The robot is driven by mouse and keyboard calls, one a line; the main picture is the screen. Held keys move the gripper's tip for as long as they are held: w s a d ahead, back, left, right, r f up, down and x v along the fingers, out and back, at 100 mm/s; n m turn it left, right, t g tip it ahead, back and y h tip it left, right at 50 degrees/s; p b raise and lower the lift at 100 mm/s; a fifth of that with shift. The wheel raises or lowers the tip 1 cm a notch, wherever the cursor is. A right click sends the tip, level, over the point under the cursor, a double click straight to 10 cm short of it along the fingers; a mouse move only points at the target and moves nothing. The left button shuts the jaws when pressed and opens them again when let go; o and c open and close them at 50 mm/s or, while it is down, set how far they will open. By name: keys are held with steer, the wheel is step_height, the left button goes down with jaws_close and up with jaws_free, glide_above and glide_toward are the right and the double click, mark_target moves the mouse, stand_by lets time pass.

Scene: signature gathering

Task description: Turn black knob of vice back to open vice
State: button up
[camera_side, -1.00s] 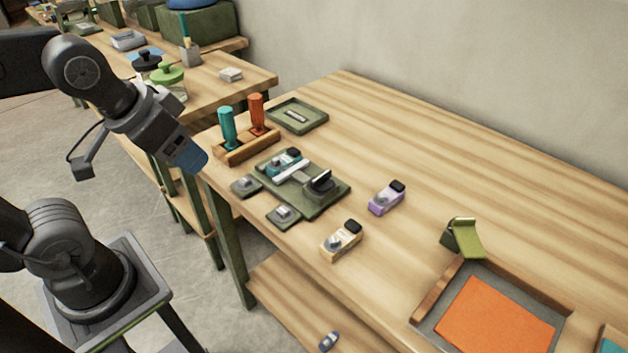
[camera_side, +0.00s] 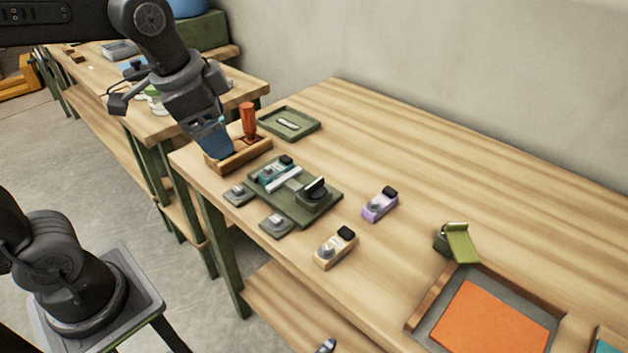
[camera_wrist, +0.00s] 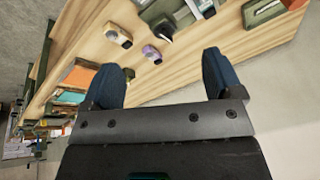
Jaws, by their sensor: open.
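The vice (camera_side: 329,204) is a dark green plate on the wooden table with a pale bar across it. Its black knob (camera_side: 315,187) stands on the right end. A teal block (camera_side: 272,175) sits at the other side of the bar. My gripper (camera_side: 221,158) is at the wooden rack, left of the vice and apart from the knob. In the wrist view my gripper (camera_wrist: 165,78) has its two blue fingers wide apart with nothing between them. The vice is partly cut off at the top there, with the black knob (camera_wrist: 164,28) showing.
An orange-handled tool (camera_side: 247,119) stands in the rack (camera_side: 240,162) close beside my gripper. A green tray (camera_side: 302,121) lies behind. Purple (camera_side: 380,205) and cream (camera_side: 336,248) blocks lie right of the vice. The table's back right is clear.

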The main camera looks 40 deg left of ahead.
steer(key=w+d+m+g, duration=0.2)
steer(key=w+d+m, duration=0.1)
steer(key=w+m, duration=0.5)
steer(key=m+g, duration=0.2)
steer(key=m, duration=0.2)
glide_toward(314, 183)
step_height(314, 183, down, 9)
steer(key=shift+s+d+f, duration=0.1)
steer(key=shift+f, duration=0.1)
steer(key=c, duration=0.9)
